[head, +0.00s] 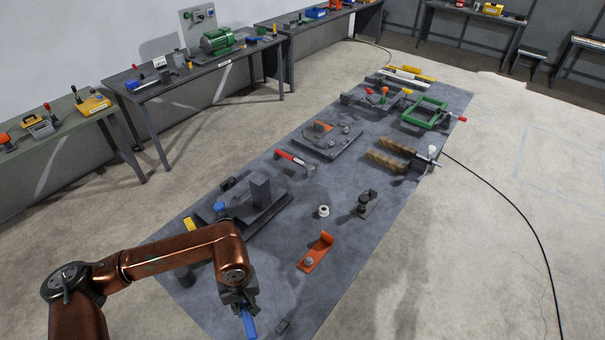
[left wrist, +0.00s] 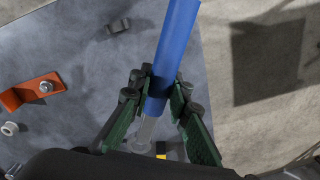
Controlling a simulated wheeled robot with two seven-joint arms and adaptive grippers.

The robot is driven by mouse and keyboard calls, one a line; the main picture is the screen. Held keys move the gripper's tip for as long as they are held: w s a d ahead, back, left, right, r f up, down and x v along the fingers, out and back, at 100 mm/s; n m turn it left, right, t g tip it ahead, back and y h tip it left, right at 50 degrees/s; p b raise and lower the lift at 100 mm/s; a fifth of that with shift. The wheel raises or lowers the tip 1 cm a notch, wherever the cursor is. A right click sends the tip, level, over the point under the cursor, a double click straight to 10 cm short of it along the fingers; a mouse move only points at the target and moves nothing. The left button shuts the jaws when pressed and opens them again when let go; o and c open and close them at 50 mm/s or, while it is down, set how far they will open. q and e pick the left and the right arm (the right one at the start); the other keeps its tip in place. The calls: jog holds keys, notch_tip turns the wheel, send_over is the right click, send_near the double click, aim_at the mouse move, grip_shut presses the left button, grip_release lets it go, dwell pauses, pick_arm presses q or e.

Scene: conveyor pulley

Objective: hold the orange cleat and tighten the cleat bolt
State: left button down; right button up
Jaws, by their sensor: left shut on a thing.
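The orange cleat (head: 318,251) is an angled bracket lying on the grey mat, with a grey bolt (head: 308,261) on its flat part. In the left wrist view the cleat (left wrist: 22,95) and its bolt (left wrist: 46,87) are at the left. My left gripper (head: 241,297) is shut on a blue-handled tool (head: 249,322), near the mat's front part and apart from the cleat, which is to its right. In the left wrist view the tool's blue handle (left wrist: 172,50) is between the green finger pads; a grey metal shaft (left wrist: 146,128) shows at its lower end. My right gripper is not in view.
A white roller (head: 323,211) and a dark clamp-like part (head: 366,203) stand beyond the cleat. A dark block on a plate (head: 262,192) is left of them. A small dark piece (head: 282,326) lies near the gripper. The mat (head: 345,285) around the cleat is clear.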

pick_arm(q)
jog(key=w+a+r+m+b, duration=0.1)
jog(key=w+a+m+b, duration=0.2)
jog(key=w+a+m, duration=0.1)
jog(key=shift+w+a+r, duration=0.25)
jog(key=shift+w+a, duration=0.2)
jog(key=shift+w, duration=0.05)
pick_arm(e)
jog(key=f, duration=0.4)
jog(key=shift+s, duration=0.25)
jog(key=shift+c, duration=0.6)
